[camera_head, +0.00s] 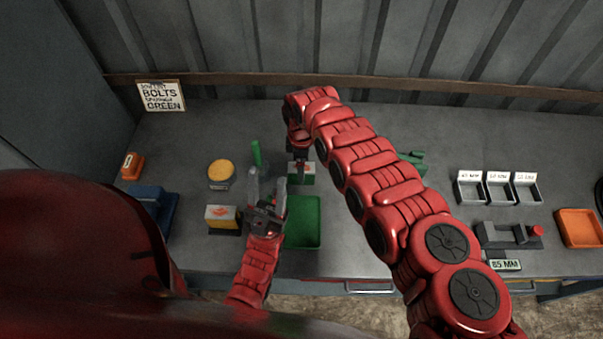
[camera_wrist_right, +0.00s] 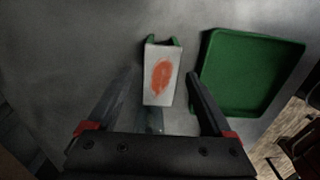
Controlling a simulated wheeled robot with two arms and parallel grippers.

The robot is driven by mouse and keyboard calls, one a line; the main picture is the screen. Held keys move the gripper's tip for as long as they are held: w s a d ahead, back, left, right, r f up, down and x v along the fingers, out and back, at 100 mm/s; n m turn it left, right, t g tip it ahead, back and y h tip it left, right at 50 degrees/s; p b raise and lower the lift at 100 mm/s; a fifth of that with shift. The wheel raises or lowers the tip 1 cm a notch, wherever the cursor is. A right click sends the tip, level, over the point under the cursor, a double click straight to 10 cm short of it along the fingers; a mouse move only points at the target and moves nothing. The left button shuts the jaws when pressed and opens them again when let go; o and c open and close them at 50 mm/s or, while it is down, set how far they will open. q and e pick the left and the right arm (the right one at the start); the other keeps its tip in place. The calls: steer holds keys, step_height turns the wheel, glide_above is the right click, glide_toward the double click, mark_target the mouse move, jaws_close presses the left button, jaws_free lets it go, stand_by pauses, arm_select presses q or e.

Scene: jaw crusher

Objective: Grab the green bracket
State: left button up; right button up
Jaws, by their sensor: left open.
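A small green piece with U-shaped upper edges and a white face with an orange-red mark (camera_wrist_right: 160,78) lies on the grey table; it looks like the green bracket. In the head view it shows (camera_head: 308,179) beneath my right gripper (camera_head: 301,166). In the right wrist view my right gripper (camera_wrist_right: 160,104) is open, its fingers apart on either side of the piece's lower part; contact cannot be told. My left gripper (camera_head: 267,191) is open and empty, left of the green tray (camera_head: 304,222). Another green object (camera_head: 414,162) is partly hidden behind my right arm.
The green tray also shows in the right wrist view (camera_wrist_right: 250,75), right of the piece. A yellow-topped can (camera_head: 221,172), yellow box (camera_head: 222,217), blue object (camera_head: 152,203) and orange object (camera_head: 132,166) stand left. Labelled bins (camera_head: 499,188) and an orange tray (camera_head: 579,228) stand right.

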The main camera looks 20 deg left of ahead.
jaws_close()
stand_by(1.3)
